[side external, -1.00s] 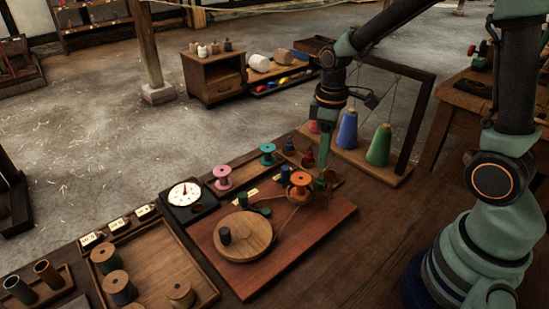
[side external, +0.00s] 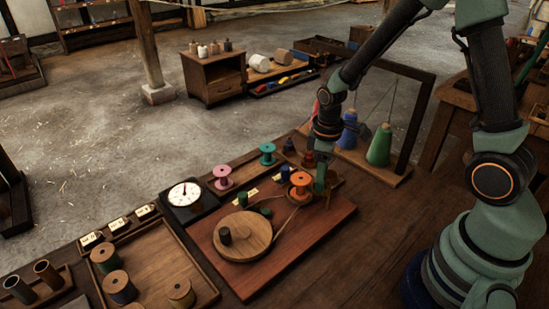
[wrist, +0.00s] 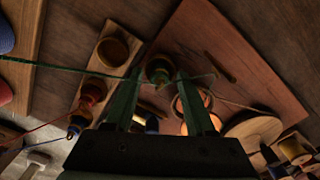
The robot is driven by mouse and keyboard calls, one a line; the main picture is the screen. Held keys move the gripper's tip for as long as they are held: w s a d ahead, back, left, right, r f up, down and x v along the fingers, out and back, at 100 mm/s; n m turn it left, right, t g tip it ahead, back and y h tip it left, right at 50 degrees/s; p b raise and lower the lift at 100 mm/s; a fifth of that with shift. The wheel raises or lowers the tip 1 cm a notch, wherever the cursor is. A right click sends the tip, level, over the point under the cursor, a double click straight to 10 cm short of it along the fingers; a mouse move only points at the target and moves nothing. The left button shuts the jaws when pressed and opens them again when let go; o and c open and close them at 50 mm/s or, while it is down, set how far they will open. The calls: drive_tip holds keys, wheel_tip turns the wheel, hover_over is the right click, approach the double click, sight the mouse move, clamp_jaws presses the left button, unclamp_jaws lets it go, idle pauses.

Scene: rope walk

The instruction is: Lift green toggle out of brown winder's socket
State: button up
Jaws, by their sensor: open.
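A round green piece, likely the green toggle (wrist: 160,69), shows in the wrist view between my gripper's fingertips (wrist: 157,78). I cannot tell whether the fingers touch it. My gripper is open, its dark green fingers to either side of the piece. In the side view my gripper (side external: 320,182) is low over the far right part of the reddish-brown board (side external: 310,228), just right of the orange spool (side external: 300,186). The toggle is hard to tell from the fingers there. The brown winder and its socket are not clear, partly hidden by my gripper.
A wooden disc (side external: 256,234) with a dark knob lies on the board, with a cord running toward the orange spool. Pink (side external: 222,177) and teal (side external: 267,154) spools stand behind. A green cone (side external: 379,146) stands near a dark frame (side external: 425,105). The board's front right is clear.

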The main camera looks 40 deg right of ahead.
clamp_jaws()
drive_tip(key=shift+r, duration=4)
